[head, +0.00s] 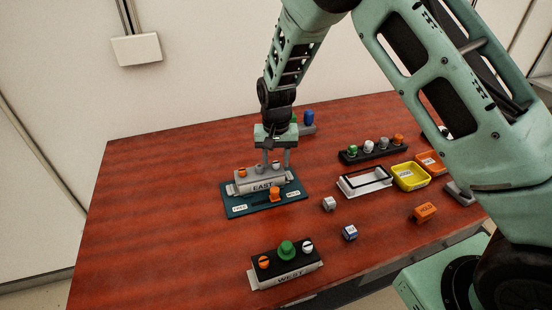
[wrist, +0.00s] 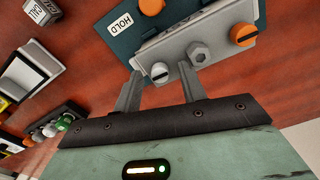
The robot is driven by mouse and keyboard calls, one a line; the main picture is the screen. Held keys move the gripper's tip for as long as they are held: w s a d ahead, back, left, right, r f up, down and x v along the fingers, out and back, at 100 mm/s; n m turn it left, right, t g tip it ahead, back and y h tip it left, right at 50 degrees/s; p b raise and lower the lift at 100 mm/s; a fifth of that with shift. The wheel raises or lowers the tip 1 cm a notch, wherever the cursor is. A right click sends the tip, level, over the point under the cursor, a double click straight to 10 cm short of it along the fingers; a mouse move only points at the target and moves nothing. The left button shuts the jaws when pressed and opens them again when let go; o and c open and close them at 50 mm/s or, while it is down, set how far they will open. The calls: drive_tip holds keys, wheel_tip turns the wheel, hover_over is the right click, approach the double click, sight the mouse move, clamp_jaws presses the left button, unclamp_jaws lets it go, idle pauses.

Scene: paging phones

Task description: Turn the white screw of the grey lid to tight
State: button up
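The grey lid (wrist: 222,62) is on a box labelled EAST (head: 262,186), on a teal base. The white screw (wrist: 159,71), with a dark slot, sits at one end of the lid. A grey hex bolt (wrist: 198,54) is in the middle and an orange screw (wrist: 243,35) at the other end. My gripper (wrist: 161,68) points down at the white screw. Its fingers are open, one on each side of the screw, with a visible gap in the wrist view. In the head view the white screw (head: 276,166) shows between the fingers.
The teal base (head: 236,207) carries an orange knob (head: 275,194) and labels. A WEST box (head: 286,276) with a black lid stands in front. To the right are small cubes, a white tray (head: 346,187), a yellow bin (head: 410,178) and a rack of screws (head: 372,153). The table's left is clear.

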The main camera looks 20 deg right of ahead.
sight(276, 163)
drive_tip(key=shift+r, duration=0.1)
wheel_tip(276, 163, up, 17)
drive_tip(key=b, duration=0.2)
drive_tip(key=shift+b, duration=0.35)
drive_tip(key=shift+r, duration=0.1)
drive_tip(key=s+a+n+y, duration=0.1)
drive_tip(key=s+a+n, duration=0.25)
drive_tip(key=s, duration=0.55)
drive_tip(key=s+a+n, duration=0.3)
drive_tip(key=s+a, duration=0.1)
drive_tip(key=s, duration=0.6)
drive_tip(key=s+f+n, duration=0.1)
drive_tip(key=s+n, duration=0.1)
drive_tip(key=s, duration=0.5)
drive_tip(key=s+d+f+n, duration=0.1)
drive_tip(key=s+n, duration=0.1)
drive_tip(key=s, duration=0.5)
drive_tip(key=shift+s+d+f, duration=0.15)
drive_tip(key=shift+s+f, duration=0.2)
drive_tip(key=shift+s, duration=0.05)
drive_tip(key=shift+n, duration=0.25)
